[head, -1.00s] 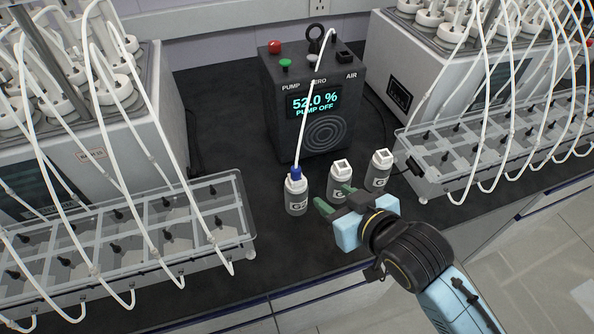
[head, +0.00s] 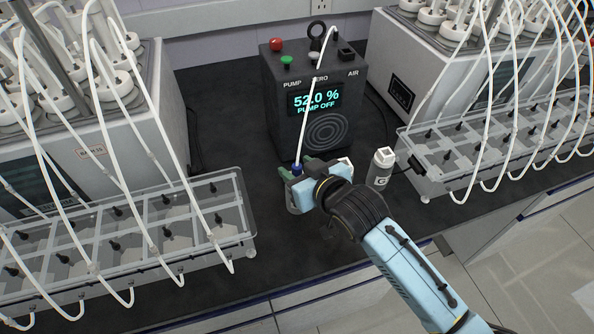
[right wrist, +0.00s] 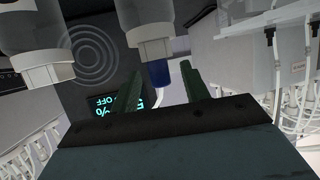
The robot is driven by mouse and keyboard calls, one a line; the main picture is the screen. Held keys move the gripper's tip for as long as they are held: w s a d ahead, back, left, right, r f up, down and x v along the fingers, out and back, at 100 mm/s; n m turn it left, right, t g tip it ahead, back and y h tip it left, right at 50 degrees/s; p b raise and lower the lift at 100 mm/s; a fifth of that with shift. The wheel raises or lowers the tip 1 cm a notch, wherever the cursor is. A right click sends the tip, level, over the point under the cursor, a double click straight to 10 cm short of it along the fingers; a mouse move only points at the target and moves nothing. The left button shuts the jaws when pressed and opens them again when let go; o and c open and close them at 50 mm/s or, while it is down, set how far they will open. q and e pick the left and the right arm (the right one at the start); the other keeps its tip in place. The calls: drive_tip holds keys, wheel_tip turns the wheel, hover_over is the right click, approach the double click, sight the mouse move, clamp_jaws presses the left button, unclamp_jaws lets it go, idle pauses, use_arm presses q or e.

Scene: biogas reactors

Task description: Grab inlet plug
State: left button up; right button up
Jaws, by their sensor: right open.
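The blue inlet plug (head: 297,170) sits on top of the left bottle, with a white tube running up from it to the pump box. My right gripper (head: 299,167) is open at the plug, one green finger on each side of it in the head view. In the right wrist view, which is upside down, the blue plug (right wrist: 157,75) shows in the gap between the two fingers (right wrist: 158,82). I cannot tell whether either finger touches it. The left bottle (head: 293,205) is mostly hidden by my gripper. My left gripper is not in view.
The pump box (head: 312,110) stands behind and reads 52.0 %, pump off. A middle bottle (head: 346,161) is mostly hidden by my arm; a right bottle (head: 380,170) stands clear. Clear racks with white tubes (head: 120,230) flank the dark bench. Bare bench (head: 225,110) lies left of the box.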

drive_tip(key=shift+x, duration=1.4)
clamp_jaws()
